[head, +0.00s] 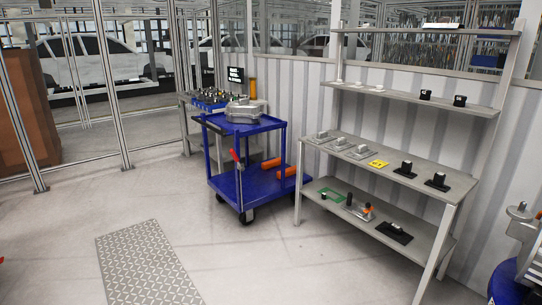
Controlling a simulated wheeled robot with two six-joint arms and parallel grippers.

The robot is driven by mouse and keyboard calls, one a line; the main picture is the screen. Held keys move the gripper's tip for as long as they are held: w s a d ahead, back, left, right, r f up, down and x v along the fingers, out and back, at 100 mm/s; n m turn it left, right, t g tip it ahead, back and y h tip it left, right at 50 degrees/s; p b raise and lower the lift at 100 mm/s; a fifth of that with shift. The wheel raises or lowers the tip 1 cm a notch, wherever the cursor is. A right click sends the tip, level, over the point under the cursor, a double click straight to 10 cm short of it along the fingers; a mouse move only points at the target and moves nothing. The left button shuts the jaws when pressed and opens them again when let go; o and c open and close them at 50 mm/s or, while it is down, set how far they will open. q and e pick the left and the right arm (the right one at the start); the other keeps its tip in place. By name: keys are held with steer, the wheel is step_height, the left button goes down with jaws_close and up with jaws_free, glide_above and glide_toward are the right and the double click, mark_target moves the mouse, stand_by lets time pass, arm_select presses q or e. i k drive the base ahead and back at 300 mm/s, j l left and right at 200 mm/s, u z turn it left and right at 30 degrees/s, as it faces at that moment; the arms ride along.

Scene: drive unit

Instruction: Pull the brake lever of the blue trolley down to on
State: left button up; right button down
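The blue trolley (262,190) stands in the middle of the head view, left of a grey shelf rack. Its red brake lever (236,158) is on the near side, between the top and bottom trays, by a blue post. The lever looks tilted, its upper end leaning left; it is too small to tell its exact setting. A grey metal housing (243,112) rests on the top tray. Orange cylinders (271,163) lie on the bottom tray. Neither of my grippers is in view, and nothing is seen touching the lever.
The grey rack (450,187) with small parts stands close right of the trolley. A workbench (193,135) is behind it. A patterned floor plate (148,262) lies in front on the left. The floor before the trolley is clear. A blue round object (507,283) is at the right edge.

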mark_target(236, 159)
steer(key=i+u, duration=0.25)
steer(key=i, duration=0.75)
steer(key=i+l+u, duration=0.2)
steer(key=i, duration=0.75)
steer(key=j, duration=0.1)
